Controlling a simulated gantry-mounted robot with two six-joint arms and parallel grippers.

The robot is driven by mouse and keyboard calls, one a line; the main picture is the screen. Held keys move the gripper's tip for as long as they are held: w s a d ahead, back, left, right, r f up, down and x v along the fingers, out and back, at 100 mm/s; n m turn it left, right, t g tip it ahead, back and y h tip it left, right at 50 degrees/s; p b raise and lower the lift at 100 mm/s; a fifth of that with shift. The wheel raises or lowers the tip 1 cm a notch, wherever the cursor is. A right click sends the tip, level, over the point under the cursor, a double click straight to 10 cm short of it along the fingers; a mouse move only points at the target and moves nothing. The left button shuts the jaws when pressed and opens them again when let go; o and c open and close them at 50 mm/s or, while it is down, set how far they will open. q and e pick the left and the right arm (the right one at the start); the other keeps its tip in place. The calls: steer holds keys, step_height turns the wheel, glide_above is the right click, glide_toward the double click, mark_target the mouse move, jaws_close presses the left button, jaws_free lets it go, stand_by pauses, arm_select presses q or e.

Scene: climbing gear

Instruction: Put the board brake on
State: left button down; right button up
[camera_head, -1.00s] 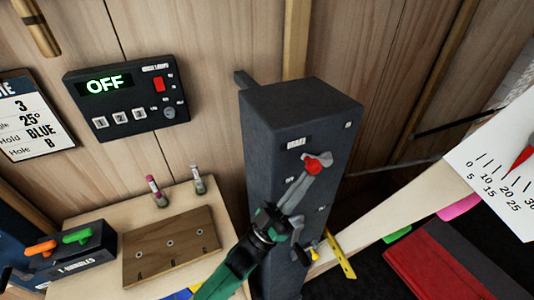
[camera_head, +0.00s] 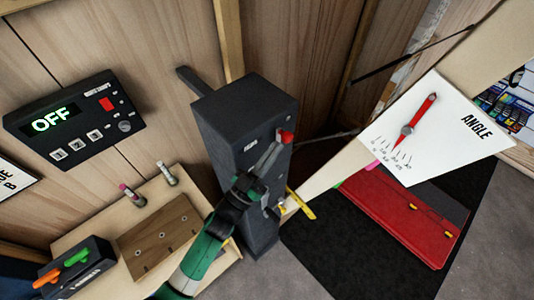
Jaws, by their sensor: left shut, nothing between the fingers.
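The board brake appears to be the dark grey upright post (camera_head: 244,118) in the middle, with a red-knobbed lever (camera_head: 287,136) at the upper right of its front face. My left gripper (camera_head: 275,150), on a green arm from below, is shut with nothing between its fingers. Its grey fingertips are at the knob, touching it or very close; I cannot tell which. The fingers hide most of the lever. The small labels on the post are too small to read. My right gripper is not in view.
A control box (camera_head: 75,118) reading OFF is on the wooden wall. A bench (camera_head: 72,235) at lower left carries a drilled wooden block (camera_head: 160,238) and a handle box (camera_head: 80,268). An angle gauge (camera_head: 440,130) is on the sloping board at right. A red pad (camera_head: 400,215) lies below it.

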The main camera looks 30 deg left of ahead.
arm_select(q)
steer(key=shift+x, duration=1)
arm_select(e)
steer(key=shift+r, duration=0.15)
arm_select(q)
steer(key=shift+d+r, duration=0.1)
